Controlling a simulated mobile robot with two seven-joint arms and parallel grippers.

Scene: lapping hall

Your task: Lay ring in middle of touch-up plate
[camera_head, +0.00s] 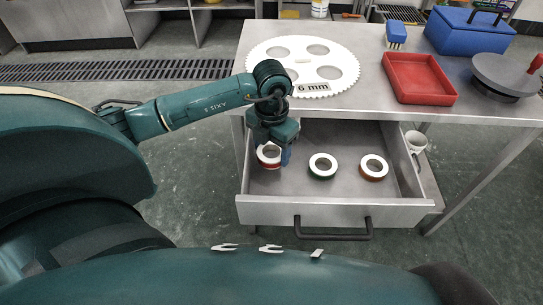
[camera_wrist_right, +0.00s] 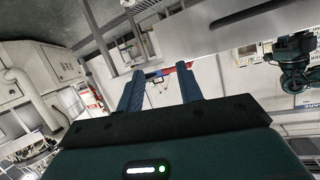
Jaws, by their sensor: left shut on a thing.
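My left gripper (camera_head: 277,148) reaches down into the open drawer (camera_head: 335,212) and is shut on the leftmost ring (camera_head: 264,160), which is white on top with a red side. The gripper hides part of this ring, and I cannot tell whether it is clear of the drawer floor. A grey round plate with a red handle (camera_head: 505,72) lies at the right of the table; I cannot tell whether it is the touch-up plate. My right gripper (camera_wrist_right: 160,85) is open and empty in the right wrist view, its two fingers apart.
On the table (camera_head: 370,108) are a white toothed disc with round holes (camera_head: 303,68), a red tray (camera_head: 449,99), a blue brush (camera_head: 396,34) and a blue box (camera_head: 469,37).

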